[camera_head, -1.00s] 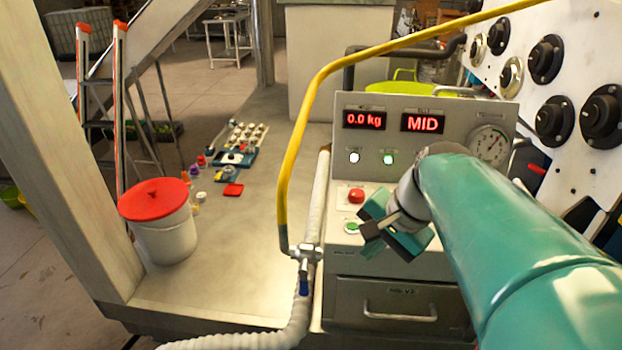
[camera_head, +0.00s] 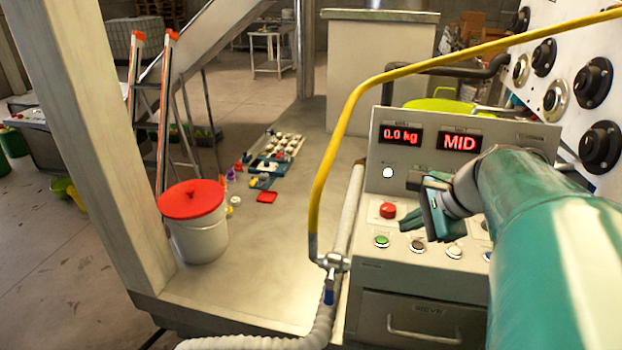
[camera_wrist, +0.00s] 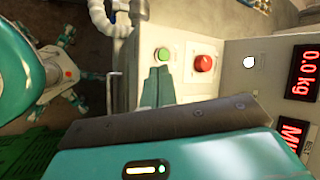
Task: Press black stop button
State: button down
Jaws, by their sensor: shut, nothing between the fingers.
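My gripper (camera_head: 408,219) is shut and empty, over the panel just right of the red button. In the wrist view its teal fingers (camera_wrist: 158,80) overlap the panel just below the green button (camera_wrist: 162,55), with the red button (camera_wrist: 204,63) to their right. Contact cannot be told.
Red displays (camera_head: 459,142) read "0.0 kg" and "MID" above the buttons. A yellow hose (camera_head: 340,130) arches at the panel's left side. Black knobs (camera_head: 592,83) line the white board at right. A red-lidded white bucket (camera_head: 197,235) stands on the floor at left.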

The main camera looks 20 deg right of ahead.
aim_at(422, 248)
jog(key=w+d+r+m+t+h, duration=0.1)
jog(key=d+r+m+t, duration=0.1)
jog(key=d+m, duration=0.3)
jog(key=shift+w+d+r, duration=0.2)
jog(key=shift+d+r, duration=0.15)
jog(key=shift+d, duration=0.3)
jog(key=shift+f, duration=0.15)
jog(key=shift+f, duration=4.25)
jog(key=shift+f, duration=0.15)
jog(key=shift+f, duration=0.3)
jog(key=shift+f, duration=0.4)
jog(key=shift+r, duration=0.85)
